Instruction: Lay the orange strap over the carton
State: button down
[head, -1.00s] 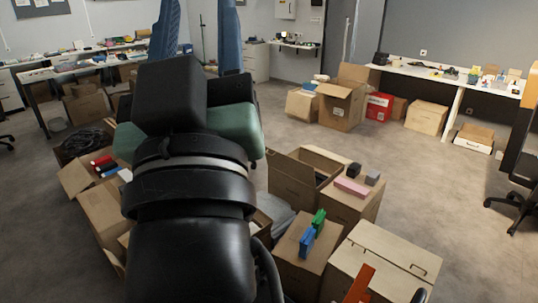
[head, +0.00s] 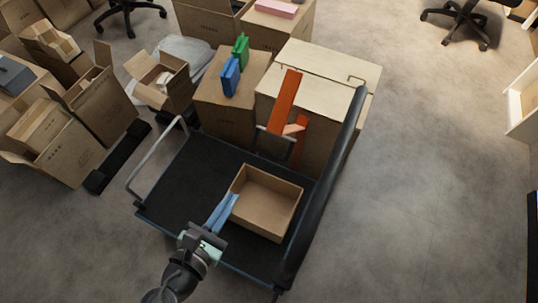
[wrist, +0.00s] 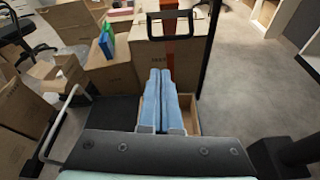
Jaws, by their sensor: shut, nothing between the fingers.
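The orange strap (head: 284,102) lies partly on the top of the large pale carton (head: 345,66) and runs over its near edge. A second orange length (head: 299,142) hangs at the near side, with a paler folded piece between. In the wrist view, part of the strap (wrist: 170,31) shows behind a dark bar. My gripper (head: 234,199) has pale blue fingers, which are shut and empty. They are at the left side of a small open box on the cart, nearer me than the strap and apart from it. The fingers also show in the wrist view (wrist: 159,75).
A black flatbed cart (head: 180,185) with raised rails holds the small open box (head: 283,216). A brown carton (head: 222,115) with blue and green items on top stands left of the pale carton. More open cartons crowd the left.

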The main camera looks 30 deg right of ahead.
jog(key=f, duration=0.1)
jog(key=s+n, duration=0.1)
jog(key=s+f, duration=0.1)
jog(key=shift+s+d+f+n+h, duration=0.1)
jog(key=shift+d+f+n+h, duration=0.2)
jog(key=shift+n+h, duration=0.1)
jog(key=w+d+b, duration=0.3)
jog(key=w+d, duration=0.5)
jog(key=d, duration=0.2)
jog(key=shift+w+f, duration=0.15)
jog(key=shift+f, duration=0.25)
jog(key=shift+d, duration=0.1)
